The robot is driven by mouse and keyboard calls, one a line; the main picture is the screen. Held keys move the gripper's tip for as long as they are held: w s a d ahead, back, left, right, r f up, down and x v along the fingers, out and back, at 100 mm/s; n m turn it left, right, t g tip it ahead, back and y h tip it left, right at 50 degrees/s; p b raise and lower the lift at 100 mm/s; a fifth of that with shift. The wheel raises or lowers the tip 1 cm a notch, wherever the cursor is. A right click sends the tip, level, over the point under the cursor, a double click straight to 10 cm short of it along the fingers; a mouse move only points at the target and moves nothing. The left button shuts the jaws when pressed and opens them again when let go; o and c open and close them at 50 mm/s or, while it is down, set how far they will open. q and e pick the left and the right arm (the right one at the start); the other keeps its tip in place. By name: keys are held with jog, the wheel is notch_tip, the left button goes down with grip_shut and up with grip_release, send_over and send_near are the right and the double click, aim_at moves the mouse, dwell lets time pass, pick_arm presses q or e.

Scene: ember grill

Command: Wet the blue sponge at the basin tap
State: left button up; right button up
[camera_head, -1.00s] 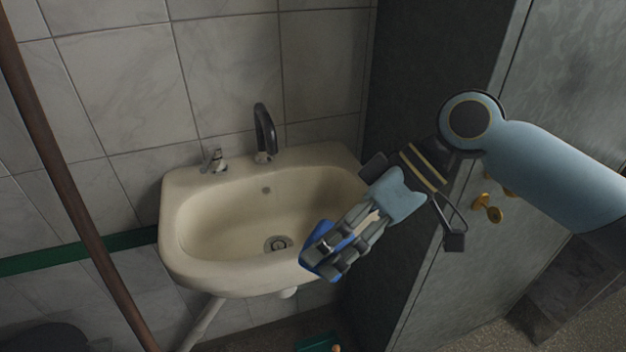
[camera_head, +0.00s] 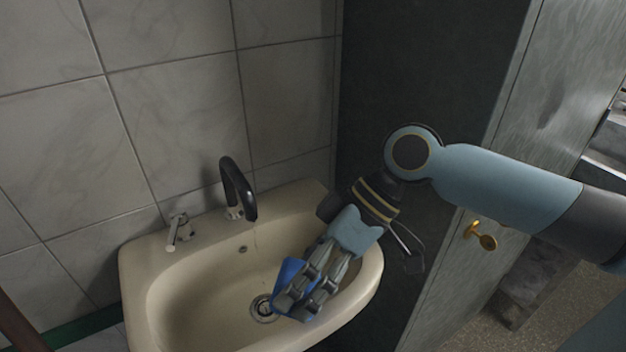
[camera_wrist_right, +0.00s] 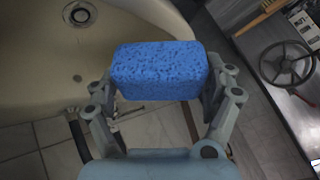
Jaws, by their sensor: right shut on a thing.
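The blue sponge (camera_head: 287,277) is held between the fingers of my right gripper (camera_head: 306,296), over the right part of the basin (camera_head: 190,285). In the right wrist view the sponge (camera_wrist_right: 160,70) sits across the fingertips of the right gripper (camera_wrist_right: 160,95), with the basin (camera_wrist_right: 40,60) behind it. The black tap spout (camera_head: 238,188) rises at the basin's back, left of the sponge and apart from it. A small metal tap handle (camera_head: 178,232) stands left of the spout. A thin faint line hangs below the spout; I cannot tell if it is water. My left gripper is not in view.
The drain (camera_head: 263,308) lies at the basin's bottom, just left of the gripper. A dark panel (camera_head: 425,90) and a grey door with a brass knob (camera_head: 481,236) stand close on the right. A tiled wall (camera_head: 170,100) is behind the basin.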

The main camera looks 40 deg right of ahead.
aim_at(300, 262)
jog(key=w+f+b, duration=0.2)
jog(key=w+b, duration=0.3)
jog(key=w, duration=0.6)
jog(key=shift+d+b, duration=0.3)
jog(key=shift+b, duration=0.1)
jog(key=shift+f, duration=0.1)
jog(key=shift+s+a+p, duration=0.15)
jog(key=shift+s+p, duration=0.95)
jog(key=shift+s, duration=0.9)
jog(key=shift+s+a+p, duration=0.1)
jog(key=shift+s+p, duration=0.95)
jog(key=shift+s, duration=0.9)
